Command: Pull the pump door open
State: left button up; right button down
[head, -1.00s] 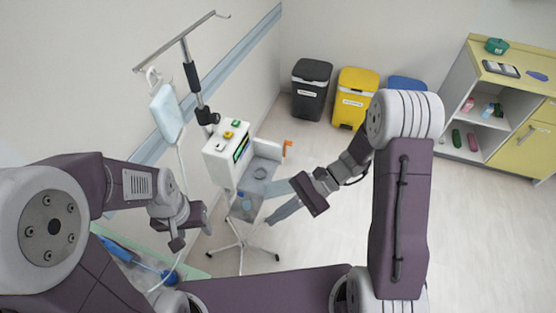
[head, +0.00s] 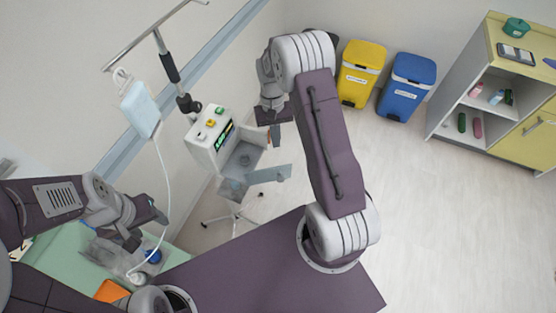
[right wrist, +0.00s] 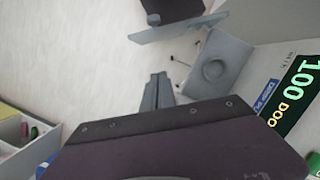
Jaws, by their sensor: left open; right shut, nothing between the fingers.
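The white pump (head: 205,140) on a wheeled stand has coloured buttons on top and a lit green display. Its grey door (head: 268,174) stands swung out from the open front bay; the door also shows at the top of the right wrist view (right wrist: 180,28). The display there reads "100 DOO", cut off by my gripper. My right gripper (head: 275,136) is shut and empty, near the far side of the pump and apart from the door. Its closed fingers show in the right wrist view (right wrist: 157,92). My left gripper (head: 150,222) is open above the green-topped surface.
An IV bag (head: 140,108) hangs from the pole, its tube running down to the green surface (head: 70,250). A clear container with a blue item (head: 153,256) is near my left gripper. A yellow bin (head: 360,72), blue bin (head: 407,85) and cabinet (head: 470,120) stand beyond open floor.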

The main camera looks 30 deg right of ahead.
aim_at(270, 179)
jog(key=s+a+f+p, duration=0.1)
jog(key=s+f+p, duration=0.2)
jog(key=s+f, duration=0.2)
jog(key=shift+s+f, duration=0.2)
jog(key=shift+f, duration=0.3)
jog(key=shift+a, duration=0.1)
